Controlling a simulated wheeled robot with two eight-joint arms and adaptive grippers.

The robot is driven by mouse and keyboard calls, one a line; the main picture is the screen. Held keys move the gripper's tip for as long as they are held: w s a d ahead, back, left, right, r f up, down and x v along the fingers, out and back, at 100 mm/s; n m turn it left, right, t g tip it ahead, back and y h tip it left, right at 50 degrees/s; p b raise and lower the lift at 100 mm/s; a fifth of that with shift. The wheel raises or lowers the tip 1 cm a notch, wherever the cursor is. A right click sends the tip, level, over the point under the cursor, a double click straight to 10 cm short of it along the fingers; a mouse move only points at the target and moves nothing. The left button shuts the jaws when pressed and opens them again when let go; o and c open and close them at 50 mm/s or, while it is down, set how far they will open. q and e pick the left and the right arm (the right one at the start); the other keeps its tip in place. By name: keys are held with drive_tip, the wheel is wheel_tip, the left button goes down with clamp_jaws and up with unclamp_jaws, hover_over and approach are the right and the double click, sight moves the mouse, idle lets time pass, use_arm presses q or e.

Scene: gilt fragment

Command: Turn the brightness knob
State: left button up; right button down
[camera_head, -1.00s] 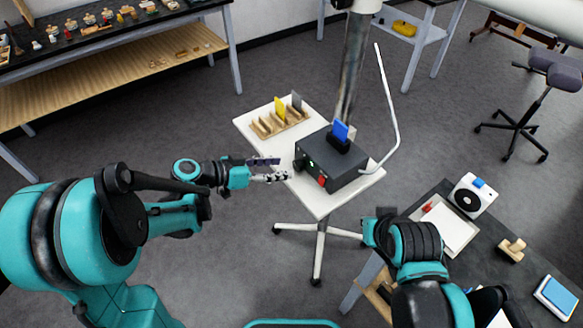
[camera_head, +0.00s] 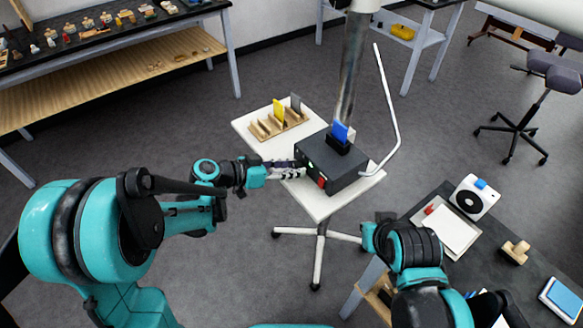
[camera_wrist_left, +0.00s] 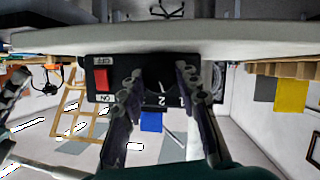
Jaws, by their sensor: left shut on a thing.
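The red switch also shows in the left wrist view (camera_wrist_left: 101,80), where the scene appears upside down. My left gripper (camera_head: 302,170) is at the left part of the box front, its fingers shut on the brightness knob, which they largely hide. In the left wrist view, my left gripper's fingers (camera_wrist_left: 160,82) reach to the dark panel, with printed marks between them. My right gripper is not in view; only its arm shows.
A wooden rack (camera_head: 279,122) with yellow and grey plates is behind the box on the white table (camera_head: 318,207). A blue plate (camera_head: 341,131) stands on the box beside a metal post (camera_head: 350,75). A dark workbench (camera_head: 490,238) is at right.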

use_arm(q)
drive_tip(key=m, duration=0.1)
drive_tip(key=m+t+y, duration=0.1)
drive_tip(key=shift+s+m+t+y, duration=0.15)
drive_tip(key=shift+m+t+y, duration=0.15)
drive_tip(key=shift+m, duration=0.1)
drive_tip(key=o, duration=1.2)
drive_tip(key=shift+d, duration=0.1)
drive_tip(key=shift+c, duration=0.2)
drive_tip(key=shift+r, duration=0.1)
drive_tip(key=v, duration=1.2)
